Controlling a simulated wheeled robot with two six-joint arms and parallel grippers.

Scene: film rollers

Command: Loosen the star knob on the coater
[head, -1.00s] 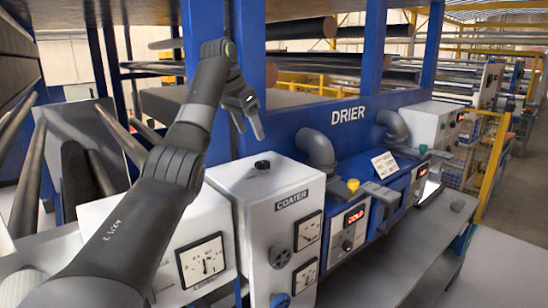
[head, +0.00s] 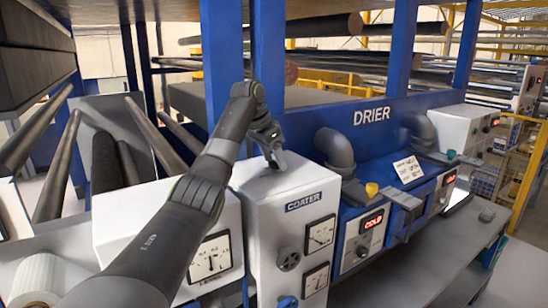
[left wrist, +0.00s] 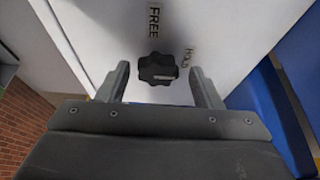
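The black star knob (left wrist: 158,68) sits on the white top of the coater (head: 285,215). In the left wrist view it lies between my left gripper's two fingers (left wrist: 160,72), with a gap on each side. A pale mark shows on the knob's right half. The printed words FREE (left wrist: 153,22) and HOLD (left wrist: 189,57) stand beyond and right of it. In the head view my left gripper (head: 277,160) is down at the coater's top, fingers open, and largely hides the knob. My right gripper is not in view.
The blue drier (head: 372,135) with grey pipes (head: 336,148) stands right of the coater. A small yellow-topped knob (head: 371,189) is on it. A blue post (head: 268,60) rises behind my left gripper. Gauges and a dark handwheel (head: 289,260) are on the coater's front.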

